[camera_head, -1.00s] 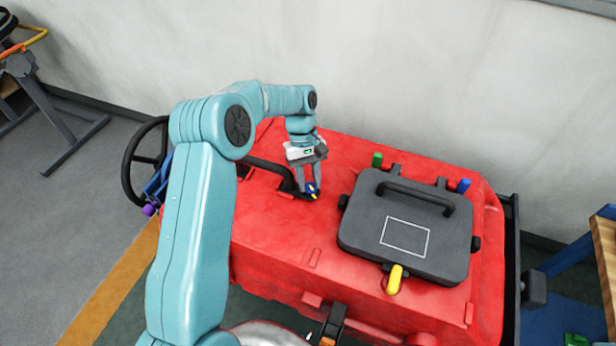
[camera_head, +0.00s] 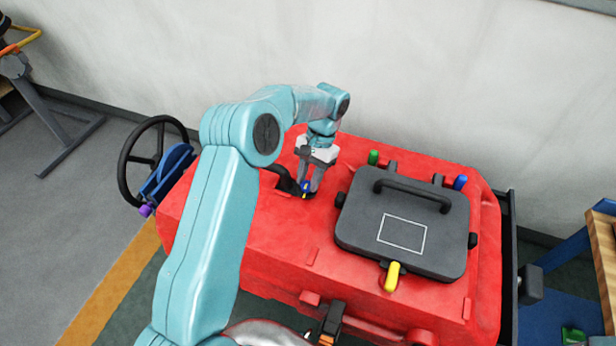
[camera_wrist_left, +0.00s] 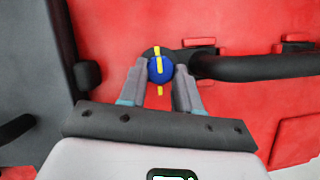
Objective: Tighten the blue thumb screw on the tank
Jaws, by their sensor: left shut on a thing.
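The blue thumb screw (camera_wrist_left: 160,70) shows in the left wrist view as a round blue knob with a yellow stripe across it, on a dark round base. A short yellow mark lies on the red surface just below it. My left gripper (camera_wrist_left: 161,77) is shut on the screw, one finger on each side. In the head view the screw (camera_head: 306,187) is small and partly hidden between the fingertips of my left gripper (camera_head: 306,188), which reaches down to the red tank (camera_head: 300,240). My right gripper is not in view.
A black handle bar (camera_wrist_left: 245,67) runs close beside the screw. A dark grey lid (camera_head: 365,245) with a handle, a yellow latch (camera_head: 392,276), a green peg (camera_head: 373,157) and a blue peg (camera_head: 460,182) lies to the right. A black steering wheel (camera_head: 128,170) stands at the left.

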